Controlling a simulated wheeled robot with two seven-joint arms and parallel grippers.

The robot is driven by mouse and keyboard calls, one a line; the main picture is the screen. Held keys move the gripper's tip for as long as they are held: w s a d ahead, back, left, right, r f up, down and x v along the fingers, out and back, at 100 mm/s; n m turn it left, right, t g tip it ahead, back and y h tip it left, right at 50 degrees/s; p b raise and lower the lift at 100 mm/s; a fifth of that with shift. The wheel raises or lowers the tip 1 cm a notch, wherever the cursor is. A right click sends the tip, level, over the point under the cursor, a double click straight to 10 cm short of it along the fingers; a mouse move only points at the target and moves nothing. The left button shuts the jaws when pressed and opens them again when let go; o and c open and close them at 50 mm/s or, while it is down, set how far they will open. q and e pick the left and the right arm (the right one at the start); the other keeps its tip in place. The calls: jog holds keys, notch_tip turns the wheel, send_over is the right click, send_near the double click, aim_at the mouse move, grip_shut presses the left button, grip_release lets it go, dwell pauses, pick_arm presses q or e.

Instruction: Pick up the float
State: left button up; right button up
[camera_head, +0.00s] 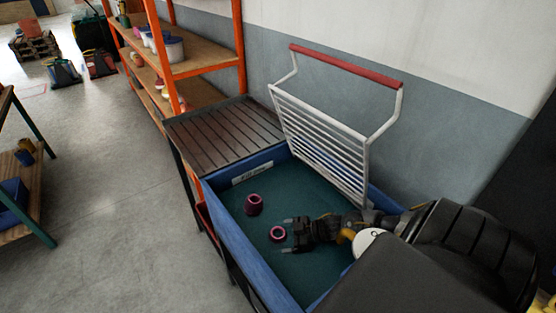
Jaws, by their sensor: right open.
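Two float-like pieces are in the blue-walled bin (236,250) with a dark green floor. A maroon, hollow-topped float (254,207) stands toward the bin's left side. A smaller pink ring-shaped float (278,239) with a dark centre lies nearer to me. My right gripper (286,235) reaches in from the right, open and pointing left. Its two fingertips are apart, and the pink float is at the mouth of the opening between them. Contact cannot be told. The maroon float is beyond the fingertips, up and left. My left gripper is not in view.
A white wire rack with a red handle (345,65) stands upright at the bin's back wall. A dark slatted table (222,130) adjoins the bin's far side. An orange-framed shelf (205,65) stands farther back. The floor at left (110,200) is mostly clear.

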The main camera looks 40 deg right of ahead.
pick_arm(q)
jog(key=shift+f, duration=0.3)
pick_arm(e)
jog(key=shift+w+a+f, duration=0.25)
jog(key=shift+w+a, duration=0.15)
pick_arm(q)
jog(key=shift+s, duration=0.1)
pick_arm(e)
jog(key=c, duration=1.2)
jog(key=shift+o, duration=0.2)
